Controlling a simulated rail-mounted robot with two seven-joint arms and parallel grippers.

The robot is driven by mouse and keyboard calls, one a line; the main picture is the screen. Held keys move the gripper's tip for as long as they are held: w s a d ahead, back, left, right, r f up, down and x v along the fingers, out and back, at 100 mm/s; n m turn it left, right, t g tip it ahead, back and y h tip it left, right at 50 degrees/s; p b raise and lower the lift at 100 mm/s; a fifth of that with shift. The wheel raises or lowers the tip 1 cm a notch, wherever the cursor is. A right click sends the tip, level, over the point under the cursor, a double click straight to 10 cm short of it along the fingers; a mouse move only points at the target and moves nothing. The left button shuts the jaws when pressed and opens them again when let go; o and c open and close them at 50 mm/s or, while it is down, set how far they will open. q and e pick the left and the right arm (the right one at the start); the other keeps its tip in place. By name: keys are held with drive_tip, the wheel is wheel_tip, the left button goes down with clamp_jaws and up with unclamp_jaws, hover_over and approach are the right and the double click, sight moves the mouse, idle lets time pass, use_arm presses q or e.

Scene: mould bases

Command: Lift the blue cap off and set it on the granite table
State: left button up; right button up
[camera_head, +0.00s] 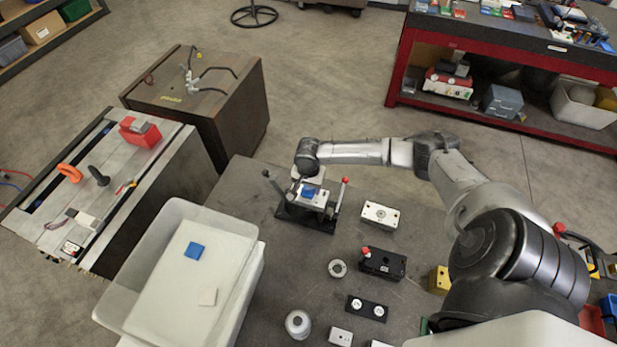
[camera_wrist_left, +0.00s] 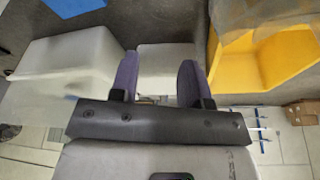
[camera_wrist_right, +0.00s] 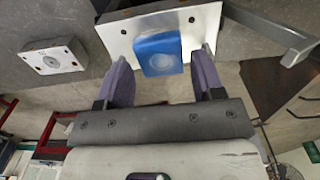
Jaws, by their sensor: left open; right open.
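The blue cap (camera_head: 308,191) sits on a pale metal plate (camera_wrist_right: 115,33) held in a dark clamp fixture (camera_head: 318,222) at the back of the granite table (camera_head: 240,185). My right gripper (camera_head: 309,181) is at the cap. In the right wrist view the cap (camera_wrist_right: 158,52) lies between the open fingertips (camera_wrist_right: 163,57), with a gap on each side. My left gripper (camera_wrist_left: 159,59) is open and empty. It shows only in its own wrist view, with a pale block beyond its fingers.
A pale block (camera_head: 380,215), a black block (camera_head: 382,263), a ring (camera_head: 338,268) and other parts stand nearer. A white bin (camera_head: 255,262) with a blue square (camera_head: 194,250) is at left. Bare table lies left of the fixture.

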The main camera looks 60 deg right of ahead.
drive_tip(key=shift+f, duration=0.85)
drive_tip(key=c, duration=0.7)
drive_tip(key=shift+r, duration=0.15)
drive_tip(key=shift+r+p, duration=0.8)
drive_tip(key=shift+p, duration=0.5)
